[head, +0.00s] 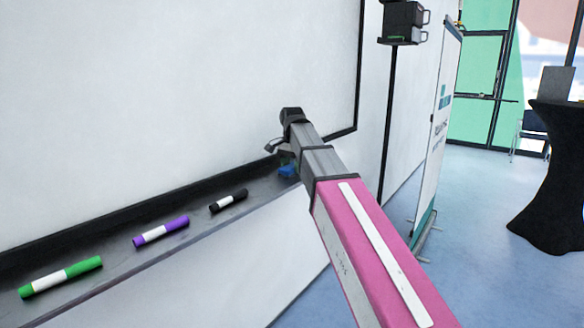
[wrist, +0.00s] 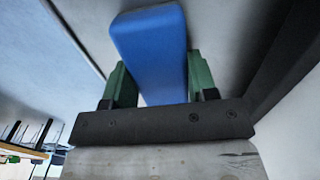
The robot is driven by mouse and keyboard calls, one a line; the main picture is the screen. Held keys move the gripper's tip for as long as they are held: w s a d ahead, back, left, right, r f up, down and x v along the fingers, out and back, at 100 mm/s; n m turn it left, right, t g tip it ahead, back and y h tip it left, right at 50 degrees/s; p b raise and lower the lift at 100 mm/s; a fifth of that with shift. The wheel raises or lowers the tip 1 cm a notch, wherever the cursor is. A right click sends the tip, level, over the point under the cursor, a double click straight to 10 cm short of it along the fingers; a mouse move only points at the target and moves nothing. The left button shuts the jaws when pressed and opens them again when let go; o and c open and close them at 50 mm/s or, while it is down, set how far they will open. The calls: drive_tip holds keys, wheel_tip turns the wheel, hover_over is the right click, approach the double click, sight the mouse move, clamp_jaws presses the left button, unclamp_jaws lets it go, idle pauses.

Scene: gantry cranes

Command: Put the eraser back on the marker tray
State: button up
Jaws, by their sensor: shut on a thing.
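The blue eraser (wrist: 152,50) is between the two green fingers of my gripper (wrist: 155,75) in the wrist view, and my gripper is shut on it. In the head view a small blue part of the eraser (head: 287,170) shows beneath the end of my arm, at the right end of the dark marker tray (head: 110,240). The rest of the eraser and the fingers are mostly hidden there by the arm. I cannot tell whether the eraser touches the tray.
On the tray lie a green marker (head: 61,277), a purple marker (head: 161,232) and a black marker (head: 228,201), all left of my gripper. The whiteboard (head: 170,90) rises behind. A banner stand (head: 437,125) and a black-draped table (head: 552,180) stand to the right.

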sight(292, 166)
drive_tip(key=o, duration=0.9)
drive_tip(key=shift+r, duration=0.1)
wheel_tip(292, 166, up, 12)
drive_tip(key=shift+f, duration=0.1)
drive_tip(key=shift+s, duration=0.1)
